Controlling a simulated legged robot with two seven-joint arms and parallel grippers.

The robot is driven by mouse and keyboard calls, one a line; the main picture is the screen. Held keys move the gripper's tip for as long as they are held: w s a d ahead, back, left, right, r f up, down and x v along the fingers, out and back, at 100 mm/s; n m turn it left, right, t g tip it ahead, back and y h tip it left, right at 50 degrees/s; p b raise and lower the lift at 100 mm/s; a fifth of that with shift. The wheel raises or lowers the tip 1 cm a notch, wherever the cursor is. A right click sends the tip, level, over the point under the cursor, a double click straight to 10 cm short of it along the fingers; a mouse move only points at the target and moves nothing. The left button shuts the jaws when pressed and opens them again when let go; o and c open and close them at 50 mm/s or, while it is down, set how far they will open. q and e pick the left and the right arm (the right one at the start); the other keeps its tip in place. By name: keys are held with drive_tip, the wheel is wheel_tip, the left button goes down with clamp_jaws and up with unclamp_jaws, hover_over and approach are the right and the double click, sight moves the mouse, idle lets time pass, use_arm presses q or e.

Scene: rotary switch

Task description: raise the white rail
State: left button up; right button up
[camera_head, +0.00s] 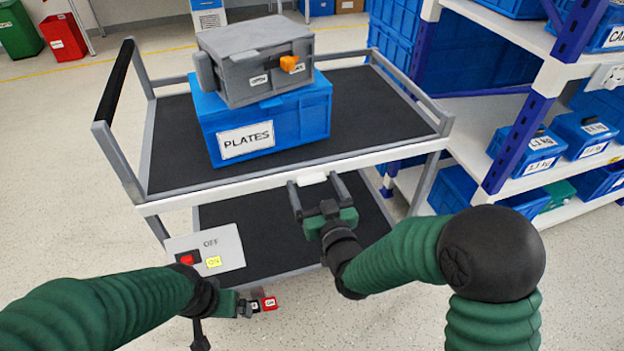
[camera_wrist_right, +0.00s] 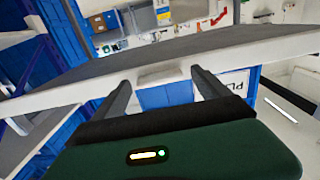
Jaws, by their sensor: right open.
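The white rail (camera_head: 250,187) runs along the near edge of the cart's upper shelf. A small white block (camera_head: 312,177) sits on it near the middle. The rail also crosses the right wrist view (camera_wrist_right: 60,97), with the block (camera_wrist_right: 163,76) between the finger lines. My right gripper (camera_head: 316,188) is open, with one finger to each side of the block. I cannot tell whether the fingers touch it. My left gripper (camera_head: 245,306) is low, below the white OFF/ON panel (camera_head: 225,246). Its fingers are hard to make out.
A blue PLATES crate (camera_head: 290,125) with a grey switch box (camera_head: 255,80) and orange knob (camera_head: 290,63) stands on the upper shelf (camera_head: 390,110). Small red and black labelled pieces (camera_head: 268,303) show by my left gripper. A blue-and-white rack (camera_head: 510,135) stands at right.

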drive_tip(key=shift+c, duration=0.3)
drive_tip(key=shift+d, duration=0.1)
drive_tip(key=shift+c, duration=1.2)
clamp_jaws()
wheel_tip(320, 180, up, 7)
drive_tip(key=p, duration=0.4)
drive_tip(key=shift+w+p, duration=0.1)
drive_tip(key=shift+p, duration=0.25)
drive_tip(key=shift+o, duration=1.3)
unclamp_jaws()
drive_tip(key=shift+r, duration=0.1)
drive_tip(key=shift+o, duration=0.2)
